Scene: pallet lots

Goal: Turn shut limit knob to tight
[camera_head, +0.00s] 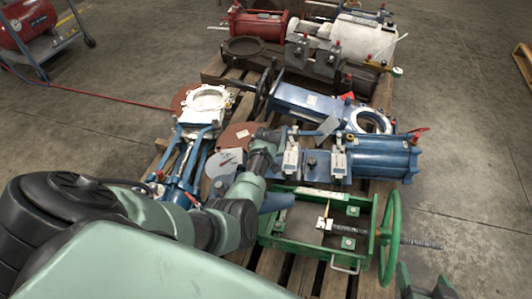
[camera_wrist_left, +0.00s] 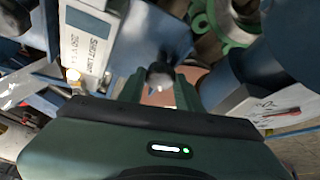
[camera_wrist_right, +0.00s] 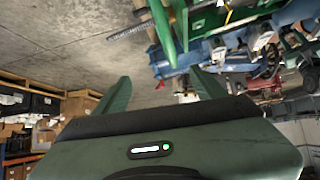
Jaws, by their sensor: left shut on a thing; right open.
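In the left wrist view a white box labelled "SHUT LIMI…" (camera_wrist_left: 85,42) stands left of my left gripper (camera_wrist_left: 160,88). The gripper is shut on a small dark grey knob (camera_wrist_left: 160,72), which shows between its fingertips. The knob's scale and pointer cannot be read. In the head view my left arm reaches the blue actuator (camera_head: 380,160), near two white boxes (camera_head: 291,161) (camera_head: 338,165); its fingertips are not clear there. My right gripper (camera_head: 425,284) is at the bottom right of the head view. In the right wrist view it (camera_wrist_right: 160,88) is open and empty.
A green frame with a green handwheel (camera_head: 390,238) and threaded stem lies at the front of the pallet, close to my right gripper. A blue valve (camera_head: 185,165) lies left of the actuator. More machinery fills the pallet behind.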

